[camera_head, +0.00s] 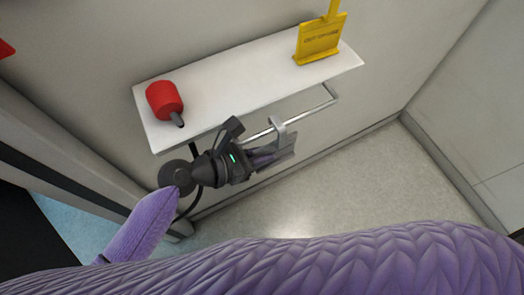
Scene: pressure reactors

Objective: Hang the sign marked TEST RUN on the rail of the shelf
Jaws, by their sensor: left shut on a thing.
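The white shelf (235,85) is on the wall, with a metal rail (310,109) along its front edge, a little below it. My left gripper (268,158) is below the shelf near the rail, shut on a grey sign (287,146) seen nearly edge-on. The sign's light hook (278,126) is at the rail and appears to overlap it; I cannot tell whether the rail bears its weight. No lettering on this sign is readable from here. My right gripper is not in view.
A red cylinder with a dark tip (164,101) lies on the shelf's left end. A yellow sign (320,40) with blurred lettering stands at the right end. The shelf's middle is clear. The floor (340,190) below is open, bounded by walls.

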